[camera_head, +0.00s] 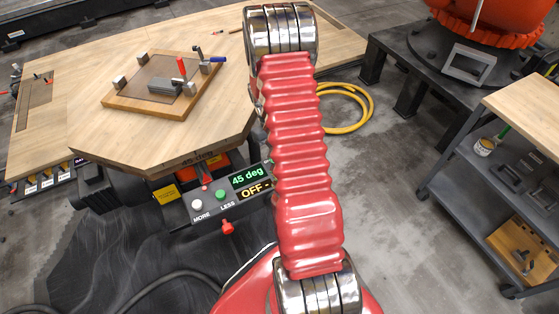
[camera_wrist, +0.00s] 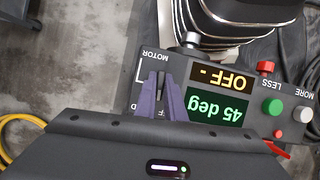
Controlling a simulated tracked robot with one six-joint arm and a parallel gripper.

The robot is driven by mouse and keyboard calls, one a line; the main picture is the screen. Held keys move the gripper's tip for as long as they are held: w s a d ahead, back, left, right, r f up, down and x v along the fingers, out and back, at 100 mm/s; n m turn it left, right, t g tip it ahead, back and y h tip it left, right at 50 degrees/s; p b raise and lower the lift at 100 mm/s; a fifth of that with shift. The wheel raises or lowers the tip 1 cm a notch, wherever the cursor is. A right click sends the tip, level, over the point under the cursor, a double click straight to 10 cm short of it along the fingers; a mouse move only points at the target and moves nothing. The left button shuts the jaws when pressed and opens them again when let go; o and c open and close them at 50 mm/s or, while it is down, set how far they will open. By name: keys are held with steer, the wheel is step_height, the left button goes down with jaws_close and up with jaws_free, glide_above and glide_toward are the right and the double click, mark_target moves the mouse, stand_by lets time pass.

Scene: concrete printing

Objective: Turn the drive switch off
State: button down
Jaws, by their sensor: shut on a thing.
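The control panel (camera_head: 209,209) sits at the front edge of the wooden turntable, partly behind my red arm. It shows upside down in the wrist view (camera_wrist: 137,97). Its amber display (camera_wrist: 221,80) reads "OFF -" and its green display (camera_wrist: 217,110) reads "45 deg". In the wrist view my gripper (camera_wrist: 160,79) has its two purple fingers at the panel beside the "MOTOR" label, close together on the drive switch. The fingers hide most of the switch, so its position cannot be read directly. In the head view my arm hides the gripper.
A white button (camera_head: 197,205), a green button (camera_head: 221,194) and a red knob (camera_head: 227,227) are on the panel. The wooden table (camera_head: 120,60) carries a framed board (camera_head: 150,103) with clamps. A yellow hose (camera_head: 358,104) and a shelf cart (camera_head: 500,160) stand right.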

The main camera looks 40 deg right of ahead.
steer(key=n+h, duration=0.1)
steer(key=n, duration=0.2)
steer(key=n+h, duration=0.1)
steer(key=n, duration=0.2)
steer(key=shift+w, duration=0.2)
stand_by(0.4)
steer(key=c, duration=1.8)
jaws_free()
steer(key=shift+s, duration=0.15)
steer(key=shift+c, duration=0.2)
steer(key=shift+r, duration=0.1)
steer(key=v, duration=1.3)
steer(key=shift+a+r, duration=0.25)
steer(key=shift+r, duration=0.05)
